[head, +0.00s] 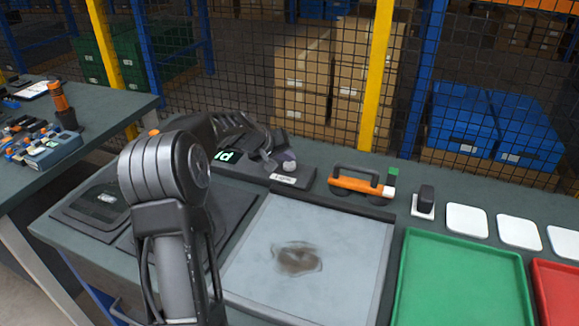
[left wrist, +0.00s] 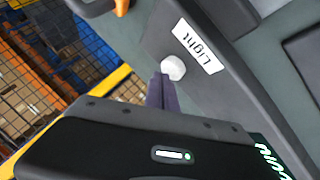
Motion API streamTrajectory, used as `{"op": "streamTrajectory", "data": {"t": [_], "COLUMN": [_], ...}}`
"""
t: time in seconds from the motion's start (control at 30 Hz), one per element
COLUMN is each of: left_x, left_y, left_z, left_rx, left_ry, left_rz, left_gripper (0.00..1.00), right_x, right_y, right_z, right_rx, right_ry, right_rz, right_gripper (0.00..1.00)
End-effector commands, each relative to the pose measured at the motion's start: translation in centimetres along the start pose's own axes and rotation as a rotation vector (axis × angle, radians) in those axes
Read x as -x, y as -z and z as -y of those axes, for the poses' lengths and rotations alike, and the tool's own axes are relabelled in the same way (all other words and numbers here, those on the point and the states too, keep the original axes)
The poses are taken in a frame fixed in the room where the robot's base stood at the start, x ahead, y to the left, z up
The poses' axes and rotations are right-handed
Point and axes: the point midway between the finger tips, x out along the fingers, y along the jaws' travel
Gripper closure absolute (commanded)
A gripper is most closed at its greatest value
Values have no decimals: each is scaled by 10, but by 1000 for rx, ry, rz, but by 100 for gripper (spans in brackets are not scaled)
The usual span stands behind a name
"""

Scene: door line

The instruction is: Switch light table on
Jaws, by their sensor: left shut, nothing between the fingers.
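The light table (head: 335,235) is a pale grey panel in a grey frame, with a dark brown flat patch in its middle; its surface looks dull, without a glow. Behind it, a dark strip carries a white knob (head: 289,165) beside a white label reading "Light" (head: 283,179). In the left wrist view the knob (left wrist: 173,67) and the label (left wrist: 198,46) show close up. My left gripper (left wrist: 160,80) is shut and empty, its fingertips just beside the knob; I cannot tell if they touch. In the head view the gripper (head: 271,164) is partly hidden by its wrist.
An orange-handled tool (head: 360,184) lies right of the knob. A green tray (head: 462,285), a red tray (head: 556,290) and white square pads (head: 466,220) are at right. A black pad (head: 95,212) lies left. A mesh fence (head: 490,60) stands behind the bench.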

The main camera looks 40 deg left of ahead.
Motion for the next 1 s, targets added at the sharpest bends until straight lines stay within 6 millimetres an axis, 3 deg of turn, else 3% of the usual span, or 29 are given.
{"op": "streamTrajectory", "data": {"t": [1.0], "left_x": [-4], "left_y": [-3], "left_z": [3], "left_rx": [1], "left_ry": [0], "left_rz": [0], "left_gripper": [100], "right_x": [-8], "right_y": [0], "right_z": [-3], "right_rx": [0], "right_ry": [0], "right_rz": [0], "right_gripper": [67]}}
